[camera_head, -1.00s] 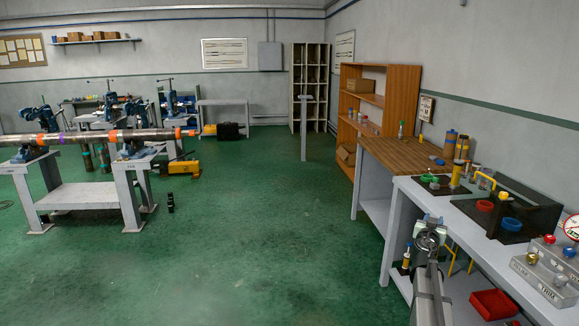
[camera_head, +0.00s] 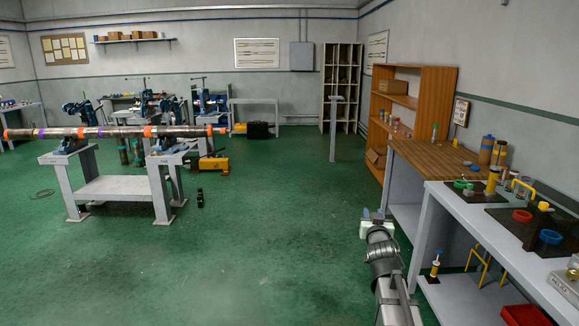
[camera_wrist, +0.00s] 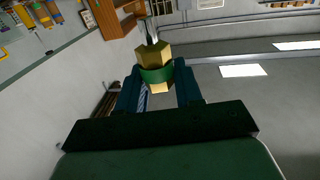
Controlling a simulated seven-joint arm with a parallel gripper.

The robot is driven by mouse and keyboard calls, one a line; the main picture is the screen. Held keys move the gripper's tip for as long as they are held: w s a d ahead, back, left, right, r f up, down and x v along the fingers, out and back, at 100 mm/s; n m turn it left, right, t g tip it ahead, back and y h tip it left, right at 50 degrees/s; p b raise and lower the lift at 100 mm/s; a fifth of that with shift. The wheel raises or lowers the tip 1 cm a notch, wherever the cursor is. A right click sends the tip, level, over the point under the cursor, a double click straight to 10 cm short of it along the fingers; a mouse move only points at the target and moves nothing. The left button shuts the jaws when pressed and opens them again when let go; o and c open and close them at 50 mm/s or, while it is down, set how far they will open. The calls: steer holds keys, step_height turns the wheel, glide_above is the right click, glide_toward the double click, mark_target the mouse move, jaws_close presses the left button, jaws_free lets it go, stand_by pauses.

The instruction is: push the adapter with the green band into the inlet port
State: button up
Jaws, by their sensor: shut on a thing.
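My gripper (camera_wrist: 158,84) is shut on the adapter (camera_wrist: 153,54) in the wrist view. The adapter is a brass-coloured hex body with a green band, and a pale, thin-pronged end points away from the gripper. The green band sits between the two dark blue fingers. In the head view my gripper (camera_head: 377,218) is over the open green floor, left of the grey workbench; the adapter is too small to make out there. I cannot pick out the inlet port in either view.
The grey bench (camera_head: 452,204) at right carries a green ring (camera_head: 463,184), a red ring (camera_head: 522,216), a blue ring (camera_head: 550,237) and a cut-off metal block (camera_head: 566,287). A red bin (camera_head: 527,315) is below. A long pipe (camera_head: 100,131) rests on stands at left. The middle floor is clear.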

steer(key=s+a+r+n+y, duration=0.2)
steer(key=a+y, duration=0.1)
steer(key=a, duration=0.6)
steer(key=d, duration=0.3)
steer(key=w+d+f+m+h, duration=0.1)
steer(key=d, duration=0.2)
steer(key=w+d+h, duration=0.1)
steer(key=d, duration=0.3)
steer(key=shift+w+f+m, duration=0.2)
steer(key=shift+f+m, duration=0.15)
steer(key=shift+m, duration=0.05)
steer(key=s+d+f+m+h, duration=0.1)
steer(key=s+d+f+h, duration=0.1)
steer(key=d, duration=1.8)
steer(key=s+d+f+m+h, duration=0.1)
steer(key=s+d+m+h, duration=0.15)
steer(key=d, duration=1.65)
steer(key=s+d+r+g+h, duration=0.1)
steer(key=s+d, duration=1.4)
steer(key=d, duration=0.4)
steer(key=s+d+r+m+g+h, duration=0.1)
steer(key=s+d+r+h, duration=0.1)
steer(key=s+d, duration=1.3)
steer(key=d, duration=0.4)
steer(key=shift+d+r, duration=0.15)
steer(key=shift+r, duration=0.05)
steer(key=shift+s, duration=0.15)
